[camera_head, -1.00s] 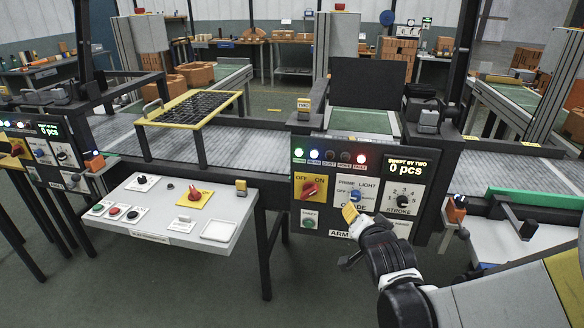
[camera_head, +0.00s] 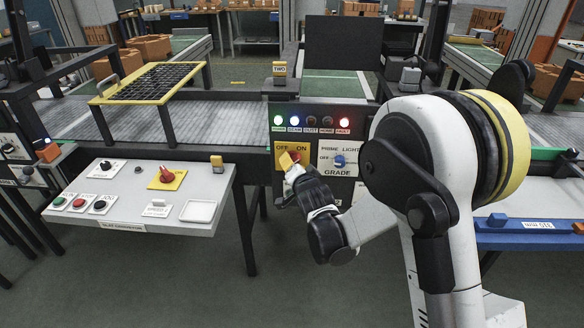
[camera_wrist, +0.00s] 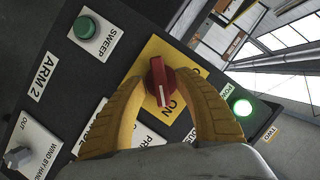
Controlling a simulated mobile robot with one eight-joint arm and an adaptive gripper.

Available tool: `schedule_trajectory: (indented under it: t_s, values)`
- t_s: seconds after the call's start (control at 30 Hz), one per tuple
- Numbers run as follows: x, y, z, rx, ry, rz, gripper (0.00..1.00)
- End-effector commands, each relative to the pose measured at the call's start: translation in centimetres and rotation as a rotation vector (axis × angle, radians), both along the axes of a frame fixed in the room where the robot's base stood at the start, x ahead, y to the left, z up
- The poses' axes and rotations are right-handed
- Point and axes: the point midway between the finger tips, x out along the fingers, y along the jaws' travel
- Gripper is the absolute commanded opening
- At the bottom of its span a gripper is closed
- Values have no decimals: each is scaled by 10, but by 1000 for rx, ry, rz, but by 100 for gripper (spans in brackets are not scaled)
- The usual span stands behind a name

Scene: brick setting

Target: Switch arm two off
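The arm two control panel (camera_head: 347,116) is in front of me, partly hidden by my arm. Its red rotary switch (camera_wrist: 161,84) sits on a yellow OFF/ON plate (camera_wrist: 157,48), with the white mark pointing toward the ON side. "ARM 2" is printed on the panel in the wrist view. My gripper (camera_wrist: 162,70) has its yellow fingers on both sides of the switch, tips closed in against it. In the head view my gripper (camera_head: 293,166) covers part of the switch. A green power lamp (camera_wrist: 242,107) is lit.
A blue GRADE knob (camera_head: 340,161) is right of the switch. A green SWEEP button (camera_wrist: 85,28) is below it on the panel.

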Motion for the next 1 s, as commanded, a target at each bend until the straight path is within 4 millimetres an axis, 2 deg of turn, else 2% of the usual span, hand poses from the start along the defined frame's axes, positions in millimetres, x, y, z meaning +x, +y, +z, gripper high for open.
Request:
schedule_trajectory:
  t_s: [0.1, 0.37, 0.5, 1.0]
  values:
    - [6, 1, -2, 0, 0, 0, 38]
    - [7, 2, -1, 0, 0, 0, 38]
    - [7, 2, -1, 0, 0, 0, 0]
    - [6, 2, -1, -46, 3, 0, 0]
